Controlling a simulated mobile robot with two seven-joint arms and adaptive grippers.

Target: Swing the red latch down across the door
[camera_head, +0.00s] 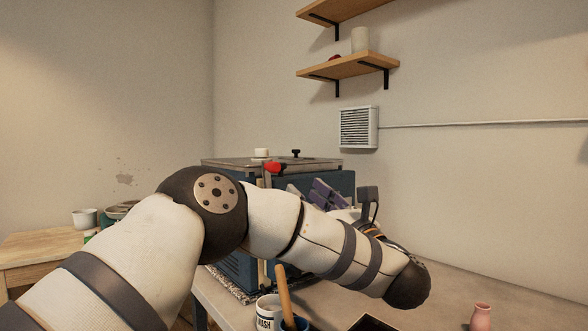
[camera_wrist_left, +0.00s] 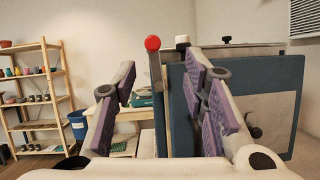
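The latch's red knob (camera_head: 275,168) shows at the front of a blue kiln-like box (camera_head: 345,182) in the head view; my forearm hides much of the front. In the left wrist view the latch (camera_wrist_left: 158,90) stands upright, its red knob (camera_wrist_left: 152,43) on top, at the left edge of the blue door (camera_wrist_left: 240,90). My left gripper (camera_head: 318,195) has purple pads and comes at the latch from the right. In the left wrist view its fingers (camera_wrist_left: 160,90) are spread, with the latch between them in the picture; contact cannot be told. My right gripper is not in view.
A cup with a wooden-handled tool (camera_head: 284,292) and a small pink vase (camera_head: 481,317) stand on the near table. A wooden side table (camera_head: 35,252) is at left. The left wrist view shows a shelf rack (camera_wrist_left: 40,100) and a blue bin (camera_wrist_left: 78,124).

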